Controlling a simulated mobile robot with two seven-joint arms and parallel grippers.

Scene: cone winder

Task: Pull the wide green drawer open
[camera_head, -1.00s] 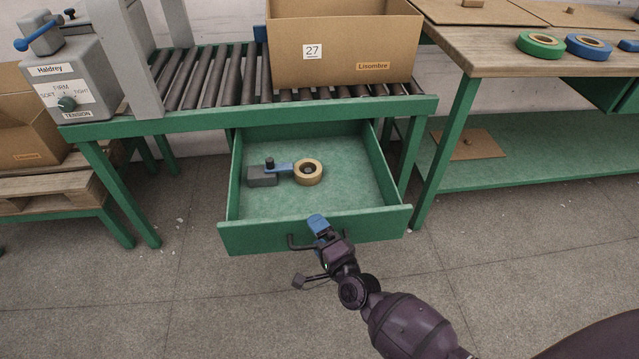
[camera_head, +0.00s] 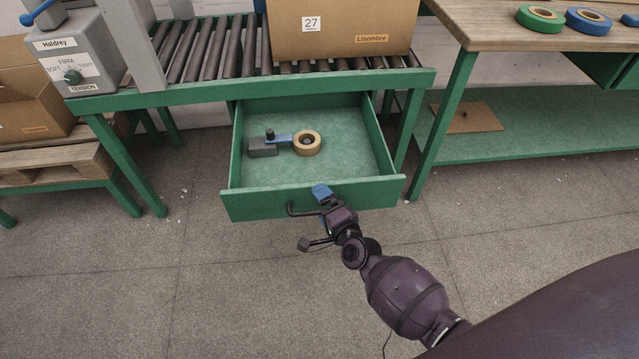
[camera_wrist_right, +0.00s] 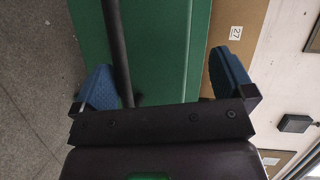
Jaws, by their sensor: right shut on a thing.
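The wide green drawer (camera_head: 262,205) under the roller table is pulled well out, with its inside showing. Its dark bar handle (camera_head: 300,211) is on the front panel. My right gripper (camera_head: 322,198) is at the right part of this handle, shut on it. In the right wrist view the dark handle bar (camera_wrist_right: 117,45) runs between the blue fingers, close to the left one, and the green drawer front (camera_wrist_right: 160,50) lies beyond. A roll of tan tape (camera_head: 307,143) and a grey block with a blue arm (camera_head: 263,147) lie in the drawer. My left gripper is not in view.
A cardboard box (camera_head: 345,35) stands on the rollers above the drawer. A wooden-topped bench (camera_head: 500,40) with tape rolls is at the right. A tension unit (camera_head: 75,65) is at the left. The floor before the drawer is clear apart from my arm.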

